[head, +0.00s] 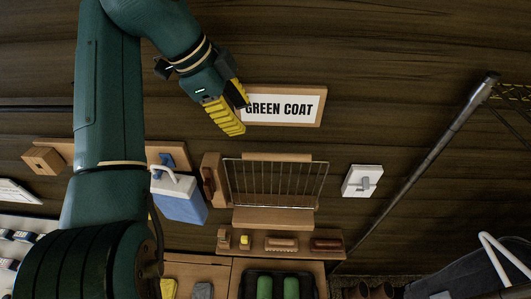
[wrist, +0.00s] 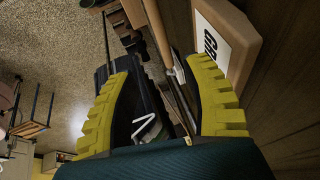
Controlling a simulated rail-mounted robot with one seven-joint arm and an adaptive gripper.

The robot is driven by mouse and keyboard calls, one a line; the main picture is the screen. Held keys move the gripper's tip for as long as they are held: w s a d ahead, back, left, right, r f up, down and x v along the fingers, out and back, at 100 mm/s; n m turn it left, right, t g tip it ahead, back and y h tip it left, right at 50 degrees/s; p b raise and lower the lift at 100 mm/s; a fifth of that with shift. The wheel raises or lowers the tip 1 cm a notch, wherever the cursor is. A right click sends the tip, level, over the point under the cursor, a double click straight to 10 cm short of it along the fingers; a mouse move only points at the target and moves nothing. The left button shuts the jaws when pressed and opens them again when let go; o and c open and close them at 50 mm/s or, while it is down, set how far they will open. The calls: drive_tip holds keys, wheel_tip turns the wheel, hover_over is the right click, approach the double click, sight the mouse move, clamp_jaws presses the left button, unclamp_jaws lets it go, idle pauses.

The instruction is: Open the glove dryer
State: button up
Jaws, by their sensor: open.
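A wire rack with wooden pieces (head: 273,217) is mounted on the dark plank wall in the middle of the head view. It looks most like the glove dryer, but no label shows on it. Its thin wires fan out between an upper and a lower wooden bar. I cannot tell from this view whether it is open or shut. My gripper (head: 243,118) is above and a little left of the rack, close to the sign and apart from the rack. Its yellow ribbed fingers are spread in the wrist view (wrist: 162,62), with nothing held between them. The rack is not recognisable in the wrist view.
A "GREEN COAT" sign (head: 311,107) is right beside my fingers. A blue box (head: 180,205) hangs left of the rack, a white switch plate (head: 362,181) right. A shelf (head: 225,253) with brushes sits below. A dark diagonal pole (head: 425,138) stands at right.

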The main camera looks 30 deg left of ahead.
sight(271, 155)
drive_tip(key=p+x, duration=0.1)
drive_tip(key=x, duration=0.4)
drive_tip(key=p+x, duration=0.1)
drive_tip(key=x, duration=0.5)
drive_tip(key=p+x, duration=0.1)
drive_tip(key=x, duration=0.4)
drive_tip(key=shift+w+d, duration=0.1)
drive_tip(key=shift+d, duration=0.25)
clamp_jaws()
drive_tip(key=shift+f, duration=0.1)
